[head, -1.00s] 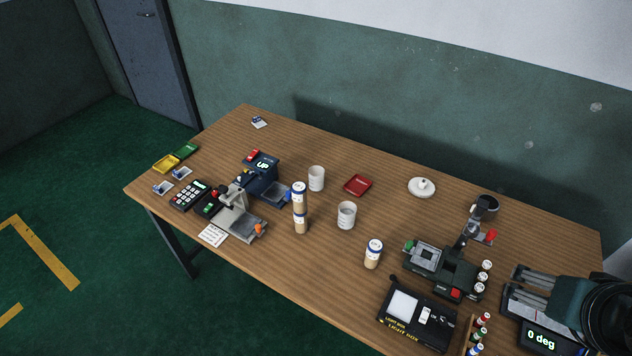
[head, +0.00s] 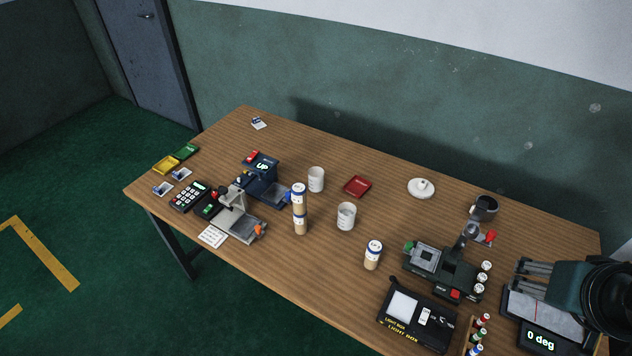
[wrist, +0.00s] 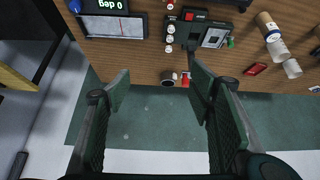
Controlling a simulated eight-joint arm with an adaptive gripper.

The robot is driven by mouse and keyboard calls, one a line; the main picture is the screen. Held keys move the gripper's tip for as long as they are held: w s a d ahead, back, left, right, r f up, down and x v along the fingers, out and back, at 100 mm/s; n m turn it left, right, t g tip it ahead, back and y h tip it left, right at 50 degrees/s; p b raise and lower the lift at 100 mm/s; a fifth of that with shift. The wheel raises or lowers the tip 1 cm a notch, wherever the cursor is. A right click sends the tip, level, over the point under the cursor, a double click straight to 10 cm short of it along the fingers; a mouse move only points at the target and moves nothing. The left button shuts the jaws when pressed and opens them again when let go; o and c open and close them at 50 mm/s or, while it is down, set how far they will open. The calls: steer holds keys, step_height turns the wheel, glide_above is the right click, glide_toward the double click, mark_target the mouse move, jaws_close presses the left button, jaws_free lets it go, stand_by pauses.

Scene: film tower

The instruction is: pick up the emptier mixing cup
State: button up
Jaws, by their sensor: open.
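Two white mixing cups stand upright on the wooden table in the head view. The back cup (head: 316,180) is beside the blue machine, and the front cup (head: 346,217) is nearer the table's middle. Their fill levels are too small to compare. Pale cup-like shapes show at the right edge of the wrist view, but I cannot tell which cup is which. My gripper (head: 522,282) is at the far right of the table, well apart from both cups. Its fingers are spread and empty in the wrist view (wrist: 160,80).
Two stacked tan jars (head: 300,210) stand close left of the front cup. Another tan jar (head: 372,256) is to its right. A red tray (head: 358,186) and white lid-like disc (head: 421,188) lie behind. A dark device (head: 445,270) and light box (head: 417,313) stand between gripper and cups.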

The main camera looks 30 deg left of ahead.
steer(key=w+a+r+n+g+y+p, duration=0.1)
steer(key=w+a+r+n+g, duration=0.2)
steer(key=w+a, duration=0.7)
steer(key=w+a+r+n+p, duration=0.15)
steer(key=w+a+n, duration=0.35)
steer(key=w+a, duration=0.6)
steer(key=w+a+f+n+g, duration=0.15)
steer(key=w+a, duration=0.25)
steer(key=a, duration=0.4)
steer(key=w+a+f+n, duration=0.3)
steer(key=w+a, duration=0.1)
steer(key=a, duration=0.5)
steer(key=n+g+h+p, duration=0.1)
steer(key=n+g+p, duration=0.1)
steer(key=n, duration=0.6)
glide_toward(316, 180)
steer(key=w+a+f, duration=0.2)
steer(key=w, duration=0.1)
steer(key=shift+d+m, duration=0.25)
steer(key=shift+f, duration=1.25)
steer(key=shift+f+b, duration=0.1)
steer(key=shift+b, duration=0.2)
